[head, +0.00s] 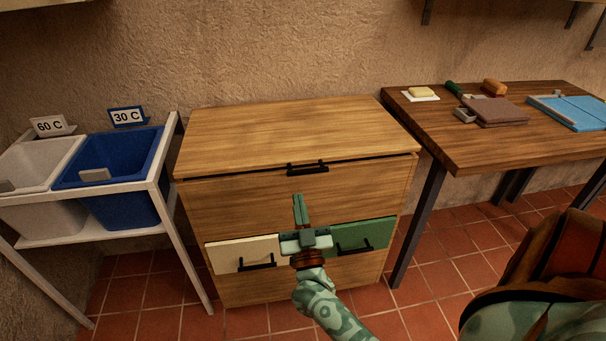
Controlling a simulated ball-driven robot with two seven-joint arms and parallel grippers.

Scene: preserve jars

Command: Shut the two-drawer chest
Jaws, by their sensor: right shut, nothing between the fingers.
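The two-drawer chest (300,133) is light wood and stands against the wall in the middle of the head view. A black handle (307,168) sits near the top of its plain wooden front, below a thin dark line under the top. Lower down are a cream front (228,251) and a green front (379,232), each with a black handle. I see no clear gap at either front; my gripper hides where they meet. My right gripper (301,198) is shut and empty, fingers pointing up before the wooden front; I cannot tell if it touches. My left gripper is out of view.
A white rack (166,160) with white and blue bins (112,179) stands left of the chest. A brown rounded thing (520,270) fills the lower right. Red tiles (440,262) show between.

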